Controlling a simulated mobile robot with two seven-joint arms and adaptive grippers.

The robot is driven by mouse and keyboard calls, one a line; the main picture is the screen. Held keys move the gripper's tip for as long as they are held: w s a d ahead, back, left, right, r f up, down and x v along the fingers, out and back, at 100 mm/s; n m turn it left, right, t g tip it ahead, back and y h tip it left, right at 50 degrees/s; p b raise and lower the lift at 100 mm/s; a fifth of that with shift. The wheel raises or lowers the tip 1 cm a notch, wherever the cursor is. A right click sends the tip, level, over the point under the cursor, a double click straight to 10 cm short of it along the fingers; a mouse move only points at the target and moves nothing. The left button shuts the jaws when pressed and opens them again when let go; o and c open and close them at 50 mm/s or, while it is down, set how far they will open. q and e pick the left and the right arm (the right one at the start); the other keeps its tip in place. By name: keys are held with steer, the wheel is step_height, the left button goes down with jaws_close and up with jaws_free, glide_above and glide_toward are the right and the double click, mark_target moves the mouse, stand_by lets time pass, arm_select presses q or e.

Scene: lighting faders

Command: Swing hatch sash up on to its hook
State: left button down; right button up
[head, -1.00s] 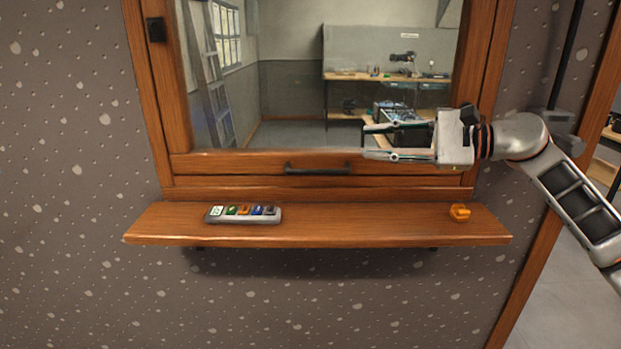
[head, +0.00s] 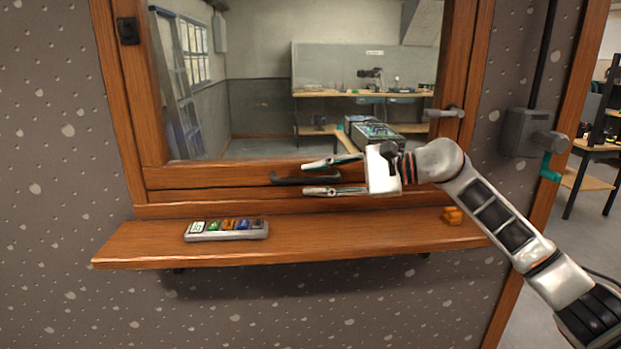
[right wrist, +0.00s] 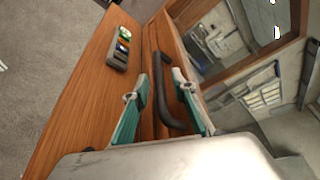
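The hatch sash (head: 220,178) is a wood-framed glass pane, down in its frame above the shelf. A dark bar handle (head: 300,181) runs along its bottom rail; it also shows in the right wrist view (right wrist: 172,90). My right gripper (head: 318,177) is open, pointing left, with one finger above and one below the level of the handle's right end. In the right wrist view its fingers (right wrist: 157,88) are spread toward the handle, with no clear grip on it. I cannot make out a hook with certainty. My left gripper is out of view.
A wooden shelf (head: 330,241) juts out below the sash. A grey box with a teal-handled lever (head: 550,165) is on the wall at right. A grey knob (head: 445,114) sits on the right frame.

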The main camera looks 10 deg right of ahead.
steer(key=shift+w+a+f, duration=0.2)
steer(key=shift+w+a, duration=0.05)
steer(key=shift+a, duration=0.4)
jaws_close()
steer(key=shift+s+d, duration=0.1)
